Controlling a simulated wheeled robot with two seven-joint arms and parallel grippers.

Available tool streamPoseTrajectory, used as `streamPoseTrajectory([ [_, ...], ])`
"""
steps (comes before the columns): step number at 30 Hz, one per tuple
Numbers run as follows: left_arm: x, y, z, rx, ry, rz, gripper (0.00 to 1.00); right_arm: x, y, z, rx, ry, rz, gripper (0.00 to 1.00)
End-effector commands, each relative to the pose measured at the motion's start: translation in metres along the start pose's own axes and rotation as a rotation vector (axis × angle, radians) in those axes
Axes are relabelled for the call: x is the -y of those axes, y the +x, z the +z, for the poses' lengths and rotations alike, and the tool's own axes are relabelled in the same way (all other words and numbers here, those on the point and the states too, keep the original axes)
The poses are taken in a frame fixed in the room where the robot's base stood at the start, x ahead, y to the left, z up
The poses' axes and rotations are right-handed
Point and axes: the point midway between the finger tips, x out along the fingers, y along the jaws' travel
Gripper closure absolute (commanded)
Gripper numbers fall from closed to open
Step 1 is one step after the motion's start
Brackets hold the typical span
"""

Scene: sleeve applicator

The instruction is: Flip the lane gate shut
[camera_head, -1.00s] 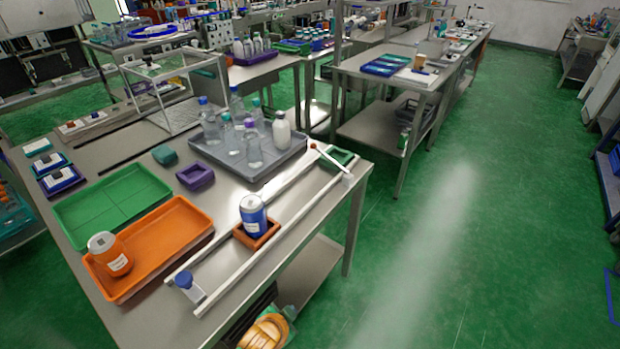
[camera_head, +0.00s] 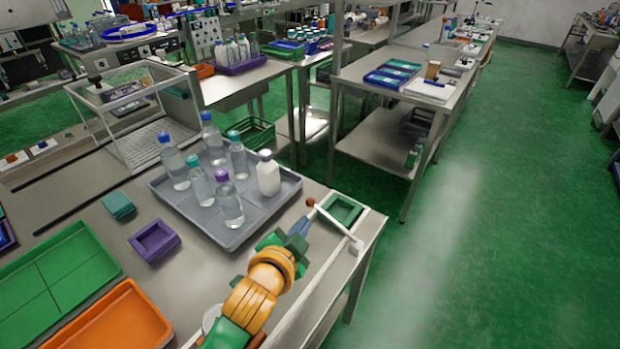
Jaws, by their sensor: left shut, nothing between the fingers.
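The lane gate is a thin white bar (camera_head: 335,226) with a red knob (camera_head: 311,202) at its far left end and a white block (camera_head: 356,247) at its near right end. It lies slantwise in front of a green square frame (camera_head: 343,209) at the table's right corner. My left gripper (camera_head: 301,226) is shut and empty, its grey-blue fingertips just below the knob on the bar's left side. I cannot tell whether they touch the bar. My yellow left arm hides much of the white-railed lane and the blue can. My right gripper is out of view.
A grey tray (camera_head: 250,232) of several bottles stands close left of my gripper. A purple holder (camera_head: 154,241), a teal block (camera_head: 118,205), a green tray (camera_head: 60,285) and an orange tray (camera_head: 110,322) lie further left. Open floor lies right of the table.

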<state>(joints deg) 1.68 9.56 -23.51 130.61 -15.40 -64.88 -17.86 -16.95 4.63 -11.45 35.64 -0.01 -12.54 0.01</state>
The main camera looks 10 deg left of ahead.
Motion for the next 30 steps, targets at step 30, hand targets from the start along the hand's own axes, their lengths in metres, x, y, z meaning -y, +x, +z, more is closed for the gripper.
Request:
streamPoseTrajectory([
  [30, 0.0, 0.128, 0.027, -0.002, 0.001, 0.0, 1.0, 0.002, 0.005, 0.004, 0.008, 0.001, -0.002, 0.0],
])
